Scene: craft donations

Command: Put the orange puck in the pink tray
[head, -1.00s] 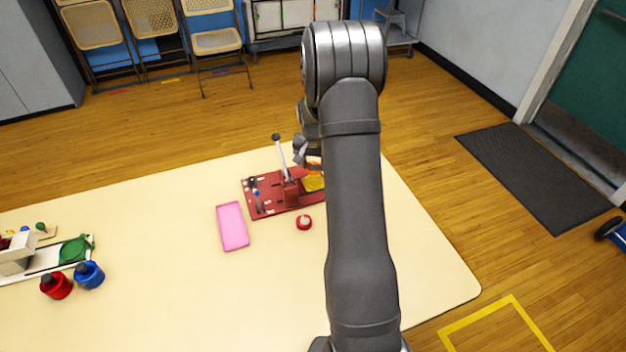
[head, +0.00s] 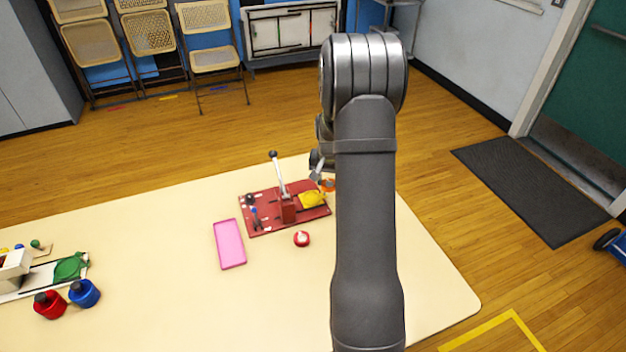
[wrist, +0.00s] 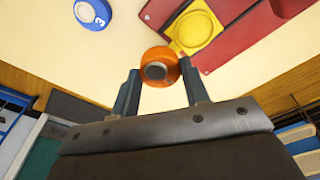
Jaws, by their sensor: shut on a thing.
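The orange puck (wrist: 160,66) is between the two fingers of my gripper (wrist: 160,88) in the wrist view. The gripper is shut on it. In the head view, my gripper (head: 318,170) and a sliver of the orange puck (head: 328,185) show just left of my arm, beside the yellow part of the red board. My arm hides the rest. I cannot tell how high the puck is held. The pink tray (head: 230,246) lies flat and empty on the table, left of and nearer than the gripper.
The red board (head: 266,222) with an upright lever (head: 279,175) and yellow part (head: 312,199) lies between gripper and tray. A red puck (head: 302,239) is right of the tray. A blue puck (wrist: 90,12) shows in the wrist view. Red (head: 49,304) and blue (head: 84,293) pots stand left.

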